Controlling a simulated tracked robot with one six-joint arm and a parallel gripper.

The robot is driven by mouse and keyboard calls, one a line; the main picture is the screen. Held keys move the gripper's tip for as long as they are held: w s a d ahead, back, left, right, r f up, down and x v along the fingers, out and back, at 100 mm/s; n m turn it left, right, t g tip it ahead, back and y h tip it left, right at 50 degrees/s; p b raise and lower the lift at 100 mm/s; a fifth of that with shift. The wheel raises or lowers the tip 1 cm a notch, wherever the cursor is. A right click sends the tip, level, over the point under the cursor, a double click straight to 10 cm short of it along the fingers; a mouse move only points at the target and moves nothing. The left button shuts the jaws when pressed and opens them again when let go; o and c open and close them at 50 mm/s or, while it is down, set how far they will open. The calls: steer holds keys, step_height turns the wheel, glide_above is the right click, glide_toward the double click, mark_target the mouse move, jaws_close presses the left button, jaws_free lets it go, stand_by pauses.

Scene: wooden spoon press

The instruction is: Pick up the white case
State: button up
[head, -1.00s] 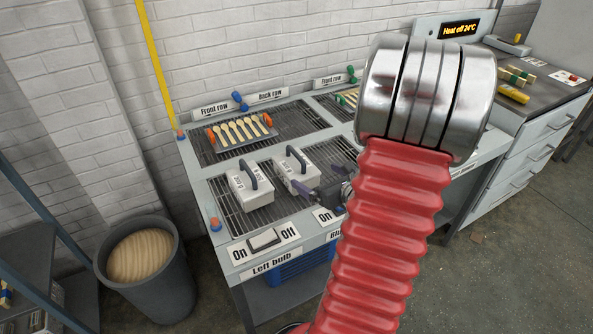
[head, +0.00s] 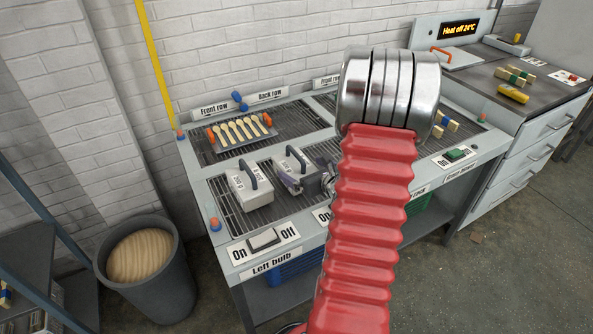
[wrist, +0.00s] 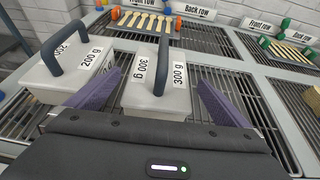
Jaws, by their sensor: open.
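Two white cases with dark arched handles sit on the left metal grate. The left case (head: 243,196) is marked 200 g and also shows in the wrist view (wrist: 85,85). The right case (head: 283,163) is marked 300 g and shows in the wrist view (wrist: 158,98). My gripper (wrist: 160,78) is open, its purple fingers on either side of the 300 g case. The left finger reaches into the gap between the cases. Whether either finger touches a case I cannot tell. In the head view my gripper (head: 291,182) partly hides the 300 g case.
A rack of wooden spoons (head: 240,130) lies on the grate behind the cases. An On/Off switch (head: 264,240) is on the bench's front edge. A bin (head: 150,270) stands left of the bench. My red arm covers the middle of the bench.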

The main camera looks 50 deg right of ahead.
mark_target(297, 165)
steer(key=shift+x, duration=2.6)
steer(key=shift+a, duration=0.1)
steer(key=c, duration=1.3)
steer(key=shift+r, duration=0.1)
steer(key=shift+r, duration=5)
